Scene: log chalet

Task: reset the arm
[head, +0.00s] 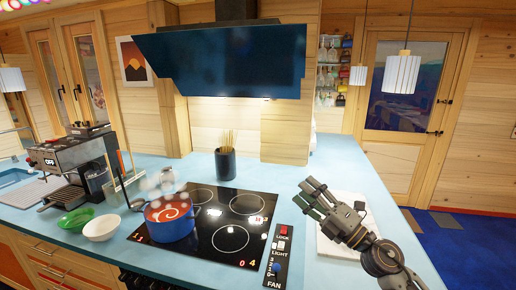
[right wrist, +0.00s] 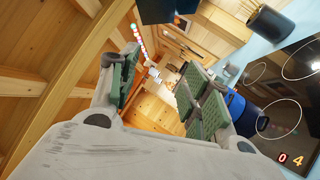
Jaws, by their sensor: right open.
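My right gripper (head: 316,194) is above the counter to the right of the cooktop in the head view. Its fingers point up and to the left. In the right wrist view its two green-padded fingers (right wrist: 160,95) stand apart with nothing between them. My left gripper is in neither view.
A blue pot (head: 172,228) with red contents steams on the black cooktop (head: 205,249). A control panel (head: 278,255), a white board (head: 327,243) and a utensil holder (head: 225,164) are nearby. Bowls (head: 101,228) and a coffee machine (head: 75,163) stand left. A blue hood (head: 220,62) hangs above.

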